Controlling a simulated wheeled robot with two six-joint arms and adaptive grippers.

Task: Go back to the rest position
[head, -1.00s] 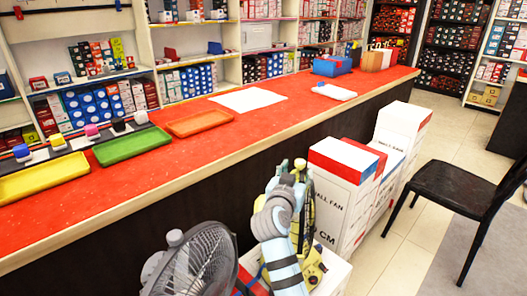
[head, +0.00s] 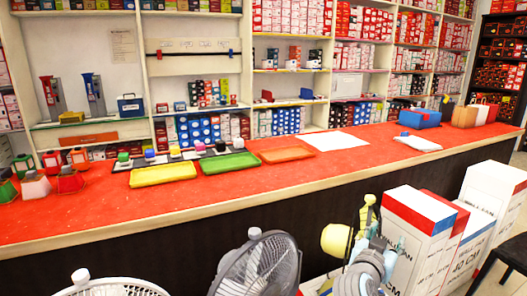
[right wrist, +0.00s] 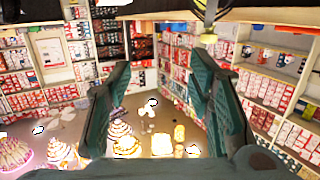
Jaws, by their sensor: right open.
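My right arm rises at the bottom of the head view. Its gripper (head: 378,247) is in front of the counter, low beside the fan boxes, and looks small and partly hidden by the arm there. In the right wrist view the two dark teal fingers of the gripper (right wrist: 158,78) are spread apart with nothing between them. Shelves and bright floor displays show beyond the fingers. My left gripper is not in view.
A red-topped counter (head: 225,190) runs across, holding a yellow tray (head: 163,175), a green tray (head: 230,163) and an orange tray (head: 287,155). A grey fan (head: 262,270) and white fan boxes (head: 412,240) stand in front. A black chair (head: 512,252) is at right.

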